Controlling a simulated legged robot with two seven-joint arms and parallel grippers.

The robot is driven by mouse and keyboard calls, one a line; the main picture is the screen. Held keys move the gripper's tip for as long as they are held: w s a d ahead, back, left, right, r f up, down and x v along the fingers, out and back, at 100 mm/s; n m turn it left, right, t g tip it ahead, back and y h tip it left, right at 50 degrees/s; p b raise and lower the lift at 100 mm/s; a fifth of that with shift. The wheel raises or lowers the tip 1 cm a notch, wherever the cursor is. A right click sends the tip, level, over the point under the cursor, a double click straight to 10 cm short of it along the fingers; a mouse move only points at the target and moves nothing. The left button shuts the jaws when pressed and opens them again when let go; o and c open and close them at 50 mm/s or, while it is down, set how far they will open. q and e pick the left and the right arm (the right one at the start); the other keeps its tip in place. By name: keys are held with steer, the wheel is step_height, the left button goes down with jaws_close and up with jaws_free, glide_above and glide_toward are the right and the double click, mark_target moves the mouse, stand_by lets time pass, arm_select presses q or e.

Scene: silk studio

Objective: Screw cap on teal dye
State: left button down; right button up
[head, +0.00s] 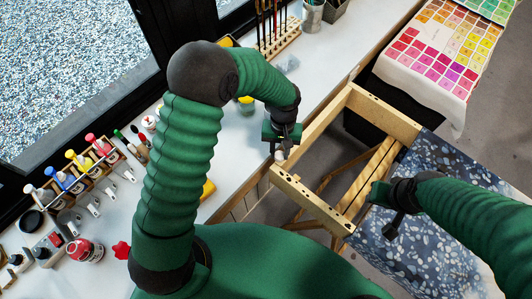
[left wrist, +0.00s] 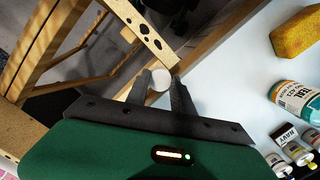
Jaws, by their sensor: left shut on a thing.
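My left gripper (head: 281,150) is shut on a small white round cap (left wrist: 160,79), which sits between its two fingertips in the left wrist view. The gripper and cap are at the table's front edge, beside a wooden frame. The teal dye bottle (left wrist: 297,101), with a teal and white label, is on the white table at the right edge of the left wrist view, apart from the gripper. Its mouth is not visible there, and I cannot make the bottle out in the head view. My right gripper (head: 382,208) is over the speckled blue surface; its finger opening is unclear.
A wooden frame (head: 312,204) stands off the table's front edge, close to my left gripper.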

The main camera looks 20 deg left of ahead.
stand_by(0.3)
arm_select(q)
steer(key=s+a+r+m, duration=0.2)
steer(key=a+r, duration=0.5)
steer(key=a, duration=0.3)
steer(key=shift+s+a, duration=0.25)
